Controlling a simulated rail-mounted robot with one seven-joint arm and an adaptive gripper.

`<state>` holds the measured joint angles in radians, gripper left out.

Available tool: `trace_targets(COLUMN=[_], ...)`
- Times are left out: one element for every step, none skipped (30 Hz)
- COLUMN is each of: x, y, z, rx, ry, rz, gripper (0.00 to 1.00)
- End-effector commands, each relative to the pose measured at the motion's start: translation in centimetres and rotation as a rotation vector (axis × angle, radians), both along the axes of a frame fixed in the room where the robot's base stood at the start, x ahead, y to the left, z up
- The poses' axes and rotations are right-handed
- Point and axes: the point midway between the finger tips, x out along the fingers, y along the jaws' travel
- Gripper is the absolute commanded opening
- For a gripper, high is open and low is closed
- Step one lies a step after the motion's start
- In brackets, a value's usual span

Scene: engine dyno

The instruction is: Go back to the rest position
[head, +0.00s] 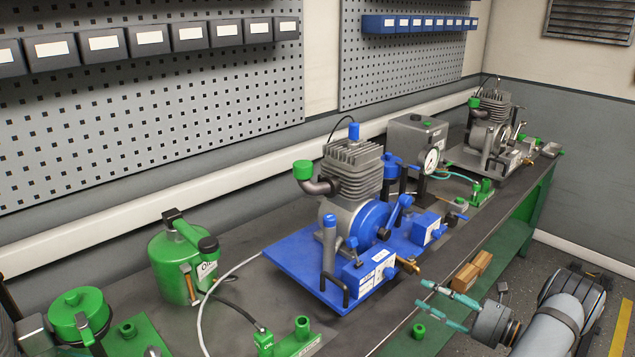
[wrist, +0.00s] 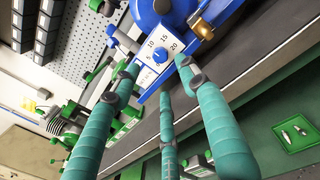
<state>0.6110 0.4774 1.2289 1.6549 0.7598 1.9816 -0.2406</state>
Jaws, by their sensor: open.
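My gripper (head: 424,294) has teal fingers and is at the lower right in the head view, in front of the bench's front edge. It points left toward the blue engine stand (head: 300,262). In the wrist view the spread teal fingers (wrist: 166,82) have nothing visible between them. Past their tips is a blue box with a white dial plate (wrist: 160,50) marked 5, 10, 15 and 20. I cannot tell from the pictures whether a fingertip touches it.
The grey engine (head: 350,170) stands on the blue base. A green oil can (head: 178,268) is to its left. A small green cap (head: 418,331) sits near the bench edge below my gripper. A second engine (head: 490,125) stands farther back.

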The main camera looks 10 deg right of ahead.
Motion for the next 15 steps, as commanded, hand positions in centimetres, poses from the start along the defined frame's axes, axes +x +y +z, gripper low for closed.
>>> trace_targets(x=[0.8, 1.3, 2.0, 2.5, 3.0, 3.7, 4.2, 4.7, 5.4, 5.8, 6.3, 6.9, 7.3, 7.7, 8.1], y=[0.7, 1.2, 1.7, 2.1, 2.5, 3.0, 3.4, 3.8, 4.3, 4.6, 5.0, 5.4, 5.7, 5.9, 6.2], z=[0.0, 0.0, 0.0, 0.0, 0.0, 0.0, 0.0, 0.0, 0.0, 0.0, 0.0, 0.0, 0.0, 0.1, 0.1], rx=[0.000, -0.001, 0.000, 0.000, 0.000, -0.001, -0.001, 0.000, 0.000, 0.000, -0.001, -0.002, -0.002, -0.001, -0.003], ry=[0.000, 0.001, 0.000, 0.000, 0.000, -0.001, 0.001, 0.000, 0.000, 0.000, 0.000, -0.001, 0.000, 0.000, -0.001], rz=[0.004, 0.005, 0.005, 0.006, 0.005, 0.006, 0.005, 0.005, 0.005, 0.004, 0.005, 0.004, 0.004, 0.003, 0.002], gripper=[0.44, 0.44, 0.44, 0.44, 0.44, 0.44, 0.44, 0.44, 0.44, 0.44, 0.44, 0.44, 0.44, 0.44, 0.44])
